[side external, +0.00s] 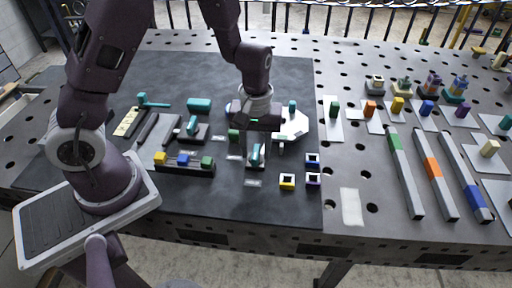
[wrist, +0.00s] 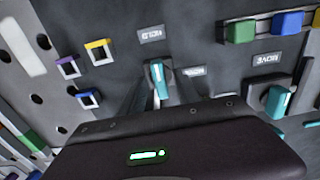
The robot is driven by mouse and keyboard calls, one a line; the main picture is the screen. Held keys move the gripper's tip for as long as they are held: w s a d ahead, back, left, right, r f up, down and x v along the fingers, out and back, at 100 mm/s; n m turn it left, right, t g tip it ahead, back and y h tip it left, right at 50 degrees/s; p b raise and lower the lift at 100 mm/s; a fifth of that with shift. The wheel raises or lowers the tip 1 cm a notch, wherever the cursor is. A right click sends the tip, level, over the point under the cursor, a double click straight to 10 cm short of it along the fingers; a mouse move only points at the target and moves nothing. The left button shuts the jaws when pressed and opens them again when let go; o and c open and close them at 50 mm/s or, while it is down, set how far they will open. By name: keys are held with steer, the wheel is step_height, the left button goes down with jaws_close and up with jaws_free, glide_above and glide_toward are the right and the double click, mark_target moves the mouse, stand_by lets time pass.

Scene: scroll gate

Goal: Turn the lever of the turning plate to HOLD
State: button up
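A teal-handled lever (side external: 255,153) stands on a dark base near the middle of the dark mat, just below my gripper (side external: 257,142). In the wrist view the lever (wrist: 161,76) shows beyond the edge of my gripper's housing, between two small labels. The label off its end (wrist: 150,35) seems to read HOLD; the one beside it (wrist: 193,72) is too blurred to read. A white many-sided plate (side external: 295,126) with a teal knob lies right of my gripper. My fingertips are mostly hidden, so I cannot tell their opening or contact with the lever.
A second teal lever (side external: 192,125) stands to the left; its label (wrist: 268,58) seems to read MOVE. A block tray (side external: 184,169) sits front left. Small square frames (side external: 287,181) lie front right. Long slotted bars (side external: 433,170) and coloured blocks fill the right side.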

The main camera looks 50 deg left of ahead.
step_height(320, 180, up, 7)
steer(key=shift+r, duration=0.1)
stand_by(0.3)
steer(key=s+r+m+t, duration=0.5)
steer(key=s+r+m, duration=0.4)
steer(key=s+r, duration=0.7)
steer(key=shift+s+t, duration=0.3)
steer(key=shift+s, duration=0.4)
